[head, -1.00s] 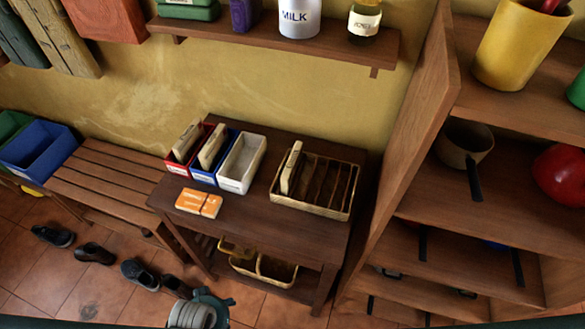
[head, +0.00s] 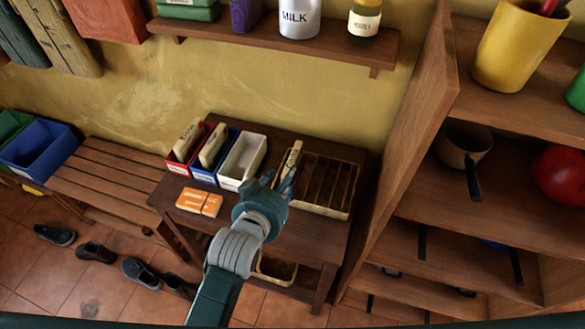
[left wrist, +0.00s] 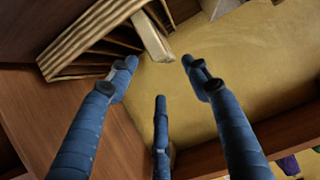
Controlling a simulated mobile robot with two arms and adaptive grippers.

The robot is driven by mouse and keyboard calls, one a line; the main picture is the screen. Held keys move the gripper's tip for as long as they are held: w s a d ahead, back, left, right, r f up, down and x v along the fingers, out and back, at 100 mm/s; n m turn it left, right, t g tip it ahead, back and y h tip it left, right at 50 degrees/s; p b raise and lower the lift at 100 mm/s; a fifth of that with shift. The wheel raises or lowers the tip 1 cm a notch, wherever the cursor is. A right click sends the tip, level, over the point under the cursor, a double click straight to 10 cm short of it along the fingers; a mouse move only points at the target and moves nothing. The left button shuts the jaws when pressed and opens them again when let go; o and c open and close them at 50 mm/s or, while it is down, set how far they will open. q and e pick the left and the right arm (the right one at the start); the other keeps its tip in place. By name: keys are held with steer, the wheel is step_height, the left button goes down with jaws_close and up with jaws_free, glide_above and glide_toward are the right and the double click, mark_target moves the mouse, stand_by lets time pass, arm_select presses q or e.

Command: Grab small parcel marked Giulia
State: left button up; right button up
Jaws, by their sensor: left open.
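A small pale parcel (head: 292,156) stands upright in the leftmost slot of a divided wicker basket (head: 345,213) on the dark wooden table. Its marking is too small to read. My left gripper (head: 282,182) is at the basket's left end, close to this parcel and covering its lower part. In the left wrist view the blue fingers (left wrist: 160,72) are spread and empty, with the parcel (left wrist: 152,38) just beyond their tips. Similar parcels stand in the red bin (head: 176,168) and the blue bin (head: 204,176); no name is legible. My right gripper is not in view.
A white bin (head: 242,160) stands empty beside the blue one. An orange-and-white package (head: 199,202) lies at the table's front left. A tall wooden shelf unit (head: 420,150) stands close on the right, and a wall shelf (head: 270,36) hangs above.

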mark_target(294, 161)
arm_select(q)
steer(key=x, duration=0.5)
steer(key=shift+w+p, duration=0.2)
steer(key=shift+p, duration=0.1)
steer(key=shift+w+d, duration=0.2)
steer(key=shift+w, duration=0.3)
steer(key=p+x, duration=0.1)
steer(key=x, duration=0.2)
steer(key=shift+w+f, duration=0.1)
steer(key=shift+w, duration=0.05)
steer(key=shift+w+d+f, duration=0.1)
steer(key=shift+w+f, duration=0.2)
steer(key=shift+w, duration=0.15)
steer(key=shift+s, duration=0.1)
steer(key=c, duration=1.2)
